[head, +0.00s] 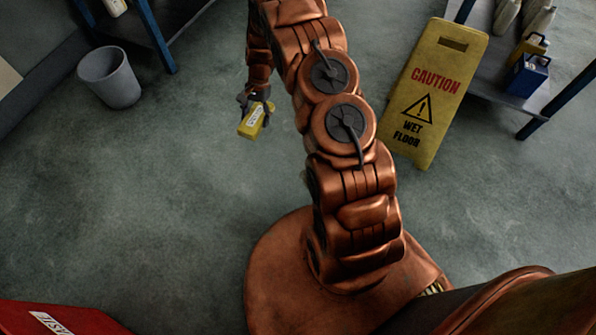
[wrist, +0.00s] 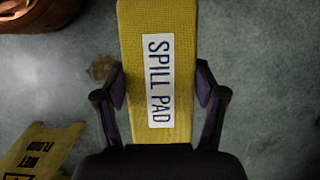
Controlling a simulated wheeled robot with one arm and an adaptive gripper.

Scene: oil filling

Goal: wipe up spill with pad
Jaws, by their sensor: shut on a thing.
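My gripper (head: 257,98) is shut on the yellow spill pad (head: 252,121) and holds it left of my arm in the head view. In the wrist view the pad (wrist: 157,22) is a long yellow block with a white "SPILL PAD" label. The dark fingers of my gripper (wrist: 160,84) press on its two long sides. A small brown stain (wrist: 102,67), which looks like the spill, shows on the floor left of the pad in the wrist view. I cannot make it out in the head view, where my arm may hide it.
A yellow wet floor sign (head: 430,92) stands right of my arm, by a shelf (head: 497,92) with bottles and a blue can (head: 528,75). A grey bin (head: 110,78) stands upper left. A red object (head: 55,318) is lower left. The floor between is clear.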

